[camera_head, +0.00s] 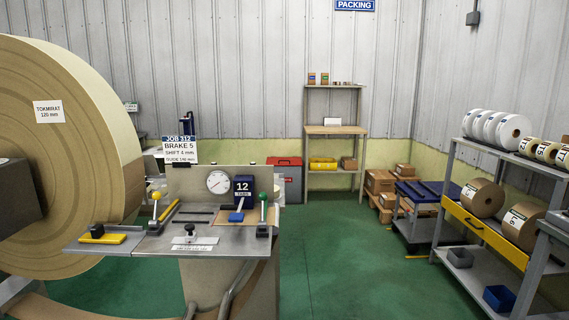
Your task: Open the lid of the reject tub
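A grey tub with a red lid (287,162) stands on the floor behind the right end of the machine console, near the back wall. Its lid appears shut. A pale label is on its grey front (291,181), too small to read. The console hides part of its left side and bottom. It is likely the reject tub, but I cannot read a name on it. Neither of my grippers is in view.
The machine console (205,246) with levers and a gauge stands in front of the tub. A huge paper roll (75,170) fills the left. A shelf (336,131) stands behind, boxes (380,181) and a blue-topped cart (425,190) to the right. Green floor (345,260) is clear mid-right.

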